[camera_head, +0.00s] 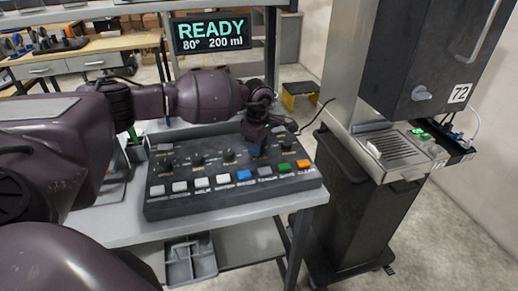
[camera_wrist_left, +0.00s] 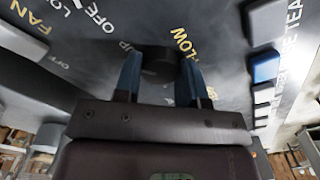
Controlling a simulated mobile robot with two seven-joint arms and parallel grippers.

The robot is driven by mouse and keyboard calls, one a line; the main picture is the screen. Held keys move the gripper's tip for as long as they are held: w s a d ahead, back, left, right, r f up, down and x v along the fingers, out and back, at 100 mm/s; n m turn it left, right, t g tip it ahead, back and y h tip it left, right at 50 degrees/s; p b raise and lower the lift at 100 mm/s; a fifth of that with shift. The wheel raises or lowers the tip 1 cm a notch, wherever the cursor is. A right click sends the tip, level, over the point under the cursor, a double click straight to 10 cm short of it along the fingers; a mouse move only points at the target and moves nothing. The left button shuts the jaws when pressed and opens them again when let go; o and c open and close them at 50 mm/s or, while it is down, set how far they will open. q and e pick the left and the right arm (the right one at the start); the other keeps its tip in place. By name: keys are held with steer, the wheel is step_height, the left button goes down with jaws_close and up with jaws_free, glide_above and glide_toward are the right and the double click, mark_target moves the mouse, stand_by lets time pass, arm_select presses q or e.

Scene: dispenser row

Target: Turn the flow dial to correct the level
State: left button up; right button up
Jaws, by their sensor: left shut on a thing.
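The dark control console (camera_head: 160,207) lies on the grey table. My left gripper (camera_head: 257,146) reaches down onto its right half, above the row of buttons. In the left wrist view the flow dial (camera_wrist_left: 158,62) is a dark round knob beside the yellow word FLOW. The two blue fingers of my left gripper (camera_wrist_left: 160,76) are shut on the dial, one on each side. In the head view the gripper hides the dial. A display (camera_head: 211,32) behind the console reads READY, 80°, 200 ml. My right gripper is not in view.
A row of buttons runs along the console's front, among them a blue button (camera_head: 244,174), a green button (camera_head: 303,164) and an orange button (camera_head: 306,175). Other knobs (camera_head: 198,160) stand left of my gripper. A tall dispenser (camera_head: 415,60) marked 72 stands right of the table.

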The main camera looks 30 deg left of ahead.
arm_select(q)
steer(key=shift+m+b, duration=0.4)
steer(key=shift+m, duration=0.4)
steer(key=o, duration=0.9)
step_height(320, 180, up, 11)
steer(key=shift+f, duration=0.1)
stand_by(0.4)
